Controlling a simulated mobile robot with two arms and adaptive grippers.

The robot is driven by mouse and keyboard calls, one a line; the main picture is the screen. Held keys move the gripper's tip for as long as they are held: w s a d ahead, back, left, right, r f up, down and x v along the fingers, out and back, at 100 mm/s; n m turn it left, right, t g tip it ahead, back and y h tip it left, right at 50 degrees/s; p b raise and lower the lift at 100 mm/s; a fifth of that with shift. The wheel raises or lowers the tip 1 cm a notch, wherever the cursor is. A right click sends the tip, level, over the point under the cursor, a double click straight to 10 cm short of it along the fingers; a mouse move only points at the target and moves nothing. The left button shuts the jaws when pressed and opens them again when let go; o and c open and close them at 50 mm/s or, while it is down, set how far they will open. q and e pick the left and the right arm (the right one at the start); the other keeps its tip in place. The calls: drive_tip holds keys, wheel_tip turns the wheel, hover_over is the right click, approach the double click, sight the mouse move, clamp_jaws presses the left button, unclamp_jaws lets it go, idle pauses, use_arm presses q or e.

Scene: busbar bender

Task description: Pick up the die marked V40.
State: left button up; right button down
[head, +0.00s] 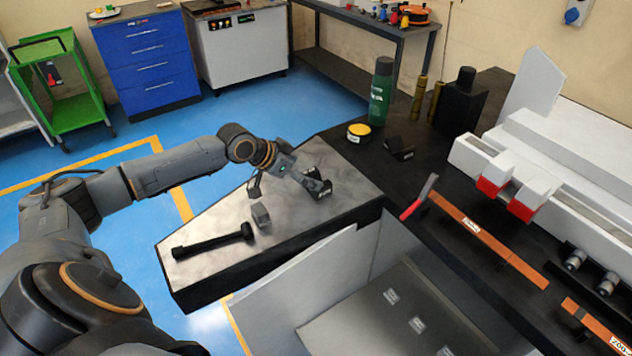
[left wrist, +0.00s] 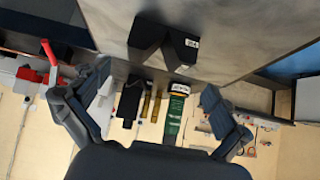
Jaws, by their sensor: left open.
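A black V-notched die (head: 338,187) stands on the grey metal table top, toward its far right side. It also shows in the left wrist view (left wrist: 160,42), with a small white label whose text is too small to read. My left gripper (head: 288,184) is open and empty, just left of this die in the head view. In the left wrist view my left gripper's fingers (left wrist: 157,80) are spread apart, with the die beyond their tips. A second black die (head: 398,148) sits on the dark bench behind; its marking is not readable. My right gripper is not in view.
A grey block (head: 261,216) and a black bar-like tool (head: 213,241) lie on the metal table top (head: 300,222). A yellow-topped round tin (head: 358,132) and a green bottle (head: 381,92) stand on the bench. Copper bars (head: 480,238) and the white machine are at right.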

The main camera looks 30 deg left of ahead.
sight(316, 176)
use_arm(q)
drive_tip(key=shift+w+d+f, duration=0.1)
drive_tip(key=shift+f, duration=0.05)
drive_tip(key=p+x, duration=0.2)
drive_tip(key=x, duration=0.2)
drive_tip(key=shift+f, duration=0.2)
drive_tip(key=shift+w+d+f, duration=0.1)
drive_tip(key=shift+f, duration=0.15)
drive_tip(key=c, duration=1.6)
drive_tip(key=shift+r, duration=0.25)
drive_tip(key=shift+c, duration=0.9)
drive_tip(key=shift+w, duration=0.1)
drive_tip(key=shift+r, duration=0.1)
